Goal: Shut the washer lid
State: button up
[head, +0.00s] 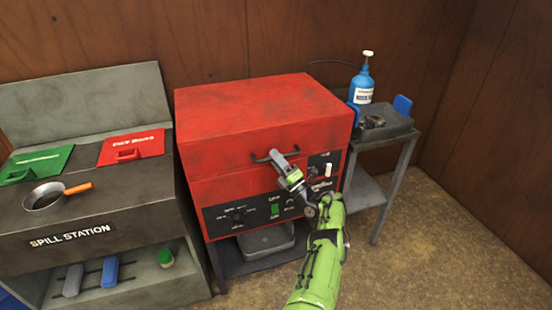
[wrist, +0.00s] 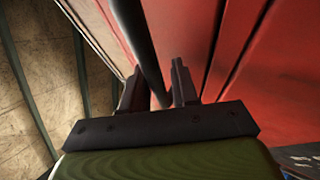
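The red washer (head: 225,190) stands in the middle of the head view. Its red lid (head: 260,105) looks down on the body, with a seam along the front; I cannot tell whether it is fully seated. A dark bar handle (head: 262,158) is on the lid's front. My gripper (head: 276,160) is at the right part of this handle, hiding some of it. In the wrist view my gripper (wrist: 157,85) has its fingers apart, with the dark handle bar (wrist: 143,40) running between them. A gap shows between the bar and the right finger.
A grey spill station (head: 100,215) with a pan (head: 45,197) is at left. A side table (head: 375,141) with a blue bottle (head: 362,87) is at right. A grey tray (head: 266,241) sits below the washer. The floor (head: 450,250) at right is clear.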

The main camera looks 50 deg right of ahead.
jog(key=shift+o, duration=1.2)
jog(key=shift+f, duration=0.25)
jog(key=p+v, duration=0.2)
jog(key=v, duration=1.3)
jog(key=shift+s, duration=0.35)
jog(key=shift+s, duration=0.1)
